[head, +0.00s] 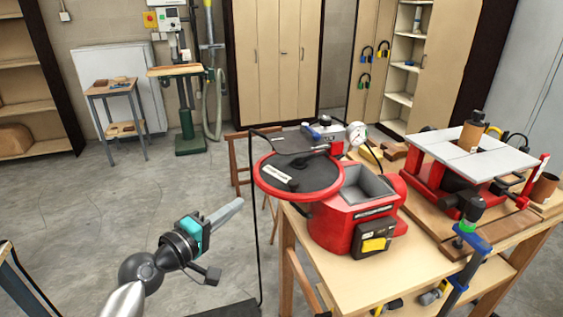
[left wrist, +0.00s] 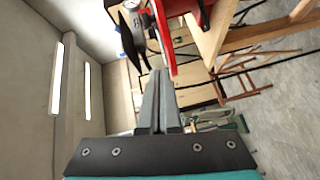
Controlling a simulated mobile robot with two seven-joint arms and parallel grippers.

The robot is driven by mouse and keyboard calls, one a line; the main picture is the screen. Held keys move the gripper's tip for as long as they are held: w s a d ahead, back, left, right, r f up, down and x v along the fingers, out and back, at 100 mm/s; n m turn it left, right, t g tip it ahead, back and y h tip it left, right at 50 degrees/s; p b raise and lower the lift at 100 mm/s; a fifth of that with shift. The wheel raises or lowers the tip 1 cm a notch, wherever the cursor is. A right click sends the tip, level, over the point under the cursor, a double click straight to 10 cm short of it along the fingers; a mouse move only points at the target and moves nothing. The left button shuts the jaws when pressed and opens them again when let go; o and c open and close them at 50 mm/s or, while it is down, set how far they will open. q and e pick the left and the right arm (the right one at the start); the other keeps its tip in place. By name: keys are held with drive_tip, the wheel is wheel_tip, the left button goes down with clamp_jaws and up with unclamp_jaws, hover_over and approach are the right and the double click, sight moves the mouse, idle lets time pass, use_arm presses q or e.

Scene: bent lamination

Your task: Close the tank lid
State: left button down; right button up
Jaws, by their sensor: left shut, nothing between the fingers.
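The red tank (head: 352,205) stands on the wooden workbench. Its round lid (head: 298,175), dark with a red rim, is swung out to the left of the tank, so the grey square opening (head: 364,187) shows. My left gripper (head: 238,204) is shut and empty, left of the bench and below the lid, apart from it. In the left wrist view the shut fingers (left wrist: 160,102) point toward the lid's red rim (left wrist: 161,40); I cannot tell the exact gap there. My right gripper is not in view.
The workbench (head: 300,230) also holds a red and white bench machine (head: 470,155) at the right. A gauge (head: 356,133) stands behind the tank. A thin black cable (head: 257,220) hangs left of the bench. The floor left is open, with a small table (head: 112,88) farther back.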

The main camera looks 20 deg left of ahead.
sight(276, 187)
use_arm(q)
drive_tip(key=shift+t, duration=0.3)
drive_tip(key=x, duration=0.6)
drive_tip(key=r+x, duration=0.1)
drive_tip(key=x, duration=0.3)
drive_tip(key=shift+w+a+r+p, duration=0.1)
drive_tip(key=shift+a+p, duration=0.2)
drive_tip(key=shift+p, duration=0.05)
drive_tip(key=d, duration=0.1)
drive_tip(key=d+p, duration=0.1)
drive_tip(key=d, duration=0.1)
drive_tip(key=shift+w+d+f, duration=0.1)
drive_tip(key=shift+f, duration=0.1)
drive_tip(key=shift+d+f, duration=0.2)
drive_tip(key=shift+d, duration=0.2)
drive_tip(key=shift+d+n, duration=0.1)
drive_tip(key=shift+n, duration=0.2)
